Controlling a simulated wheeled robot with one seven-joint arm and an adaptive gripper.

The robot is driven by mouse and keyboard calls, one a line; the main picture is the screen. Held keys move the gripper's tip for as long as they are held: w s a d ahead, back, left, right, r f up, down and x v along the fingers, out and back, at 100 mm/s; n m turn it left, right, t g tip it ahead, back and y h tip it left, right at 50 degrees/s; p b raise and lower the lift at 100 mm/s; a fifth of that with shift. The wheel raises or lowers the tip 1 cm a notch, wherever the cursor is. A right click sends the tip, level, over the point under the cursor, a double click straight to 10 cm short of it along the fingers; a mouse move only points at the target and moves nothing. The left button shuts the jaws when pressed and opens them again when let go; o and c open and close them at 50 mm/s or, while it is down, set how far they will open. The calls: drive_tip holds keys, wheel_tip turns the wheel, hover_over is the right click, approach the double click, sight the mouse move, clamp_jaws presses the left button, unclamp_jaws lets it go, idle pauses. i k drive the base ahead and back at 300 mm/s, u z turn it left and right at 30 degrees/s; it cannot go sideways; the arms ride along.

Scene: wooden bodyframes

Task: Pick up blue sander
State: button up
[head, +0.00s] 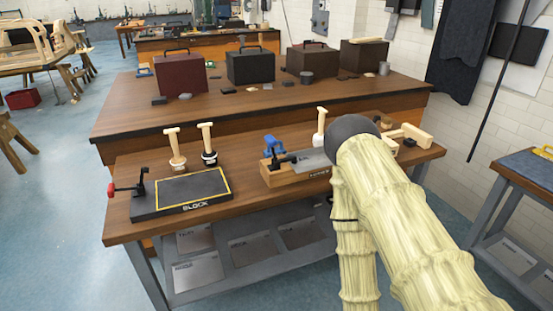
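A small bright blue object (271,147) stands at the left end of a wooden block on the front workbench, just left of my arm. It is the clearest blue tool-like thing on this bench, but it is too small to tell for sure whether it is the sander. My arm, in a pale ribbed cover with a dark rounded joint, rises from the lower right and hides part of the bench. My gripper does not show, so its fingers and anything in them are unseen.
A wooden block with a grey plate (312,160) lies beside the blue object. A black board (180,191) and pale-handled tools (208,143) stand left. Several dark boxes (250,66) line the bench behind. A blue-topped item (530,165) lies on the right table.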

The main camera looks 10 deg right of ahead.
sight(281, 150)
drive_tip(key=z, duration=1.4)
drive_tip(key=i, duration=0.85)
drive_tip(key=u, duration=1.3)
